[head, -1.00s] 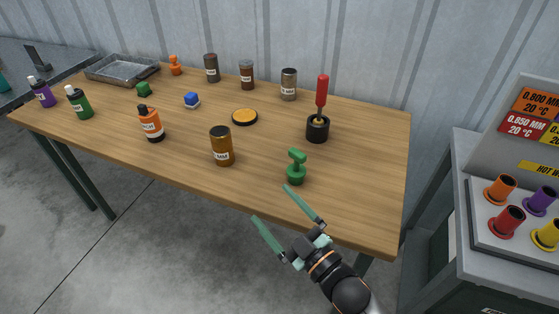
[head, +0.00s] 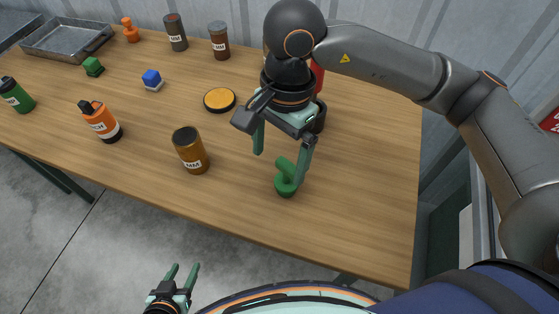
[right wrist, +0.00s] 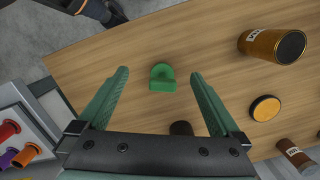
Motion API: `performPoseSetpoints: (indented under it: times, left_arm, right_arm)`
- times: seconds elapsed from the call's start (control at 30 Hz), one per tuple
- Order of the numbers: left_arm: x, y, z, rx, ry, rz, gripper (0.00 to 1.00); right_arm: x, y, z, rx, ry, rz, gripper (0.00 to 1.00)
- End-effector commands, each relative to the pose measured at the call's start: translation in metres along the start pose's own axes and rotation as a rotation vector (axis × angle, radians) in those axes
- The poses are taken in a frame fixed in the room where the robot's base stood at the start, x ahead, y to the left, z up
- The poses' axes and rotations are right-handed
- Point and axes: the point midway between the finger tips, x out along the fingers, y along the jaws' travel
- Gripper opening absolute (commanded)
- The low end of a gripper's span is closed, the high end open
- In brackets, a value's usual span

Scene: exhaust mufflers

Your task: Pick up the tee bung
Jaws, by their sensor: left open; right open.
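The green tee bung (head: 286,182) stands on the wooden table near its front right, with a round base and a crossbar top. My right gripper (head: 279,165) is open and empty above it, pointing down. My left gripper (head: 183,269) is open and empty, low in front of the table.
A brown jar (head: 190,151) stands left of the bung. An orange-topped disc (head: 219,99), bottles and a metal tray (head: 66,39) lie further left. The table's right end is clear.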

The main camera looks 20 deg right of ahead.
Motion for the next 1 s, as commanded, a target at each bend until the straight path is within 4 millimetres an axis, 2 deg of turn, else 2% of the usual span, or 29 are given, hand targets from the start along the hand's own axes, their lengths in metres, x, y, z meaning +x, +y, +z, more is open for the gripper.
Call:
performPoseSetpoints:
  times: [0.03,0.17,0.5,0.73,1.0]
  left_arm:
    - [0.0,0.0,0.001,0.0,-0.001,0.0,0.53]
    - [-0.001,0.0,0.0,0.0,-0.001,0.0,0.53]
    - [-0.006,0.001,-0.002,-0.001,-0.007,0.001,0.53]
    - [-0.009,0.001,-0.005,-0.001,-0.008,0.001,0.53]
    - [-0.015,0.002,-0.012,-0.001,-0.008,0.001,0.53]
  right_arm:
    - [-0.006,-0.001,-0.012,-0.004,0.064,-0.008,1.0]
    - [-0.006,-0.001,-0.028,-0.007,0.138,-0.01,1.0]
    - [0.049,-0.001,-0.036,-0.006,0.14,-0.008,1.0]
    - [0.066,-0.002,-0.039,-0.006,0.139,-0.009,1.0]
    - [0.104,-0.003,-0.044,-0.006,0.138,-0.009,1.0]
